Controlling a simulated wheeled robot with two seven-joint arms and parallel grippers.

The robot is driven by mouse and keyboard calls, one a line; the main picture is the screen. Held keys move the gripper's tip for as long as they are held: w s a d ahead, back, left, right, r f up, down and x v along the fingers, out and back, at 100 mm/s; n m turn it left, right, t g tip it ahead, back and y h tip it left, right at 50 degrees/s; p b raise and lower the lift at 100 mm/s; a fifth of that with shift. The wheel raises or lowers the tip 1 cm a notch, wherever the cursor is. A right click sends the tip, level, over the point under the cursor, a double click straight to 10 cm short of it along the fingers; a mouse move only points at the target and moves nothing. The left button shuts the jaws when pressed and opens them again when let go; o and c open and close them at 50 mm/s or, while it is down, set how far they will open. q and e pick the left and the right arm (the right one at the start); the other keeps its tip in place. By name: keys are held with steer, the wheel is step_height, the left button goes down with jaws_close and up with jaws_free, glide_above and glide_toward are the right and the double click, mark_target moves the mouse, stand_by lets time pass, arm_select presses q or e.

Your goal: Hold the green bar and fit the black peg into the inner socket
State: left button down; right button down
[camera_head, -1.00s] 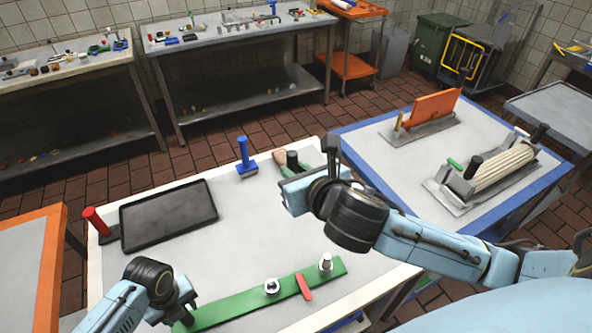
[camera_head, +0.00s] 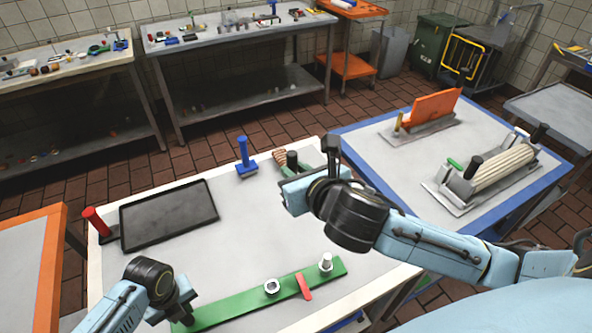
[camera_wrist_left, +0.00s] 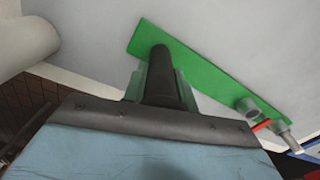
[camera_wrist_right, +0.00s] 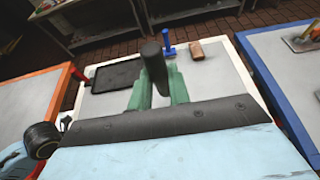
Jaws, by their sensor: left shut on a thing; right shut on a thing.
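The green bar (camera_head: 235,304) lies on the pale tabletop with a left socket (camera_head: 271,286), a red tab (camera_head: 304,286) and a right socket (camera_head: 326,262). My left gripper (camera_head: 183,308) is shut at the bar's left end; its wrist view shows a dark upright cylinder (camera_wrist_left: 163,75) between green fingers over the bar (camera_wrist_left: 205,75). My right gripper (camera_wrist_right: 156,92) is shut on the black peg (camera_wrist_right: 153,62), which is upright. The peg (camera_head: 292,158) is near the table's far edge, well away from the bar. Its lower end is hidden.
A black tray (camera_head: 168,215) and a red-handled tool (camera_head: 97,221) are at the table's left. A blue-handled tool (camera_head: 244,157) and a brown block (camera_wrist_right: 195,50) are near the far edge. The table's middle is clear. A blue-edged table (camera_head: 385,158) with fixtures adjoins at right.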

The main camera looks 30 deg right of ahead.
stand_by(0.8)
steer(key=n+g+y, duration=0.1)
steer(key=n+y, duration=0.4)
steer(key=y, duration=0.1)
glide_above(276, 286)
steer(key=s, duration=0.2)
step_height(276, 286, down, 24)
steer(key=f, duration=0.5)
steer(key=shift+a+f, duration=0.3)
steer(key=shift+a, duration=0.05)
steer(key=shift+f, duration=2.3)
steer(key=shift+d+f, duration=0.1)
steer(key=shift+f, duration=0.1)
